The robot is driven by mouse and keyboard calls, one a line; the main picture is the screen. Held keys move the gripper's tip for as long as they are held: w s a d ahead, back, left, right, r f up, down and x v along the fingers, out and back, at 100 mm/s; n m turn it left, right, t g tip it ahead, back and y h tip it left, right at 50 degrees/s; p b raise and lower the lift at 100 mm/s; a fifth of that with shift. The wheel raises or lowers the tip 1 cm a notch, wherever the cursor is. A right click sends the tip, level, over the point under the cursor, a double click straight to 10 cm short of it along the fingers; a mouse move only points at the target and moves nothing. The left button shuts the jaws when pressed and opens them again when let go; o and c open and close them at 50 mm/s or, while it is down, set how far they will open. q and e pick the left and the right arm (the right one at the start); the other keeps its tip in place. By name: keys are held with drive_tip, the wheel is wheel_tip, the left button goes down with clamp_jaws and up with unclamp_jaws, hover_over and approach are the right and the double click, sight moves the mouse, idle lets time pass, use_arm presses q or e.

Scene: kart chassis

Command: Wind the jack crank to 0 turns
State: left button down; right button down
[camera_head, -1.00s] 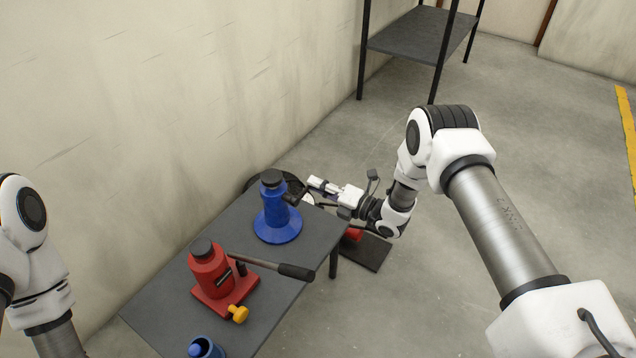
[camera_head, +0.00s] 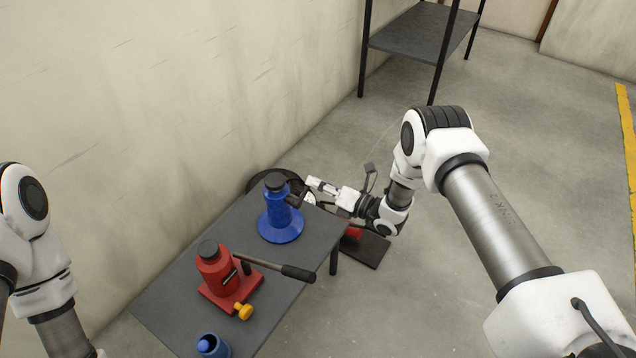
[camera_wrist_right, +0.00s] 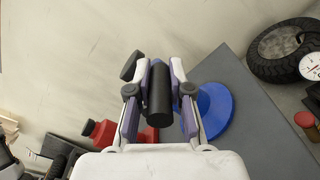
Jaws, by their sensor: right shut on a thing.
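The blue screw jack (camera_head: 280,221) stands upright on the dark grey table, with a round flared base and a black top. Its dark crank (camera_head: 296,199) sticks out to the right, toward my right gripper (camera_head: 318,186). In the right wrist view, the black crank grip (camera_wrist_right: 160,95) lies between the two fingers of my right gripper (camera_wrist_right: 159,72), which is shut on it. The blue base (camera_wrist_right: 216,110) shows behind the fingers. The rest of the crank is mostly hidden. My left arm is at the left edge; its gripper is out of view.
A red bottle jack (camera_head: 215,268) with a long lever (camera_head: 272,266) and a yellow knob (camera_head: 243,311) stands nearer on the table (camera_head: 170,297). A blue cup (camera_head: 213,346) is at the near edge. A tyre (camera_wrist_right: 277,67) lies beyond the table. A shelf (camera_head: 425,45) stands behind.

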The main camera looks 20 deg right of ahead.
drive_tip(key=c, duration=1)
unclamp_jaws()
drive_tip(key=shift+c, duration=0.2)
drive_tip(key=v, duration=1.2)
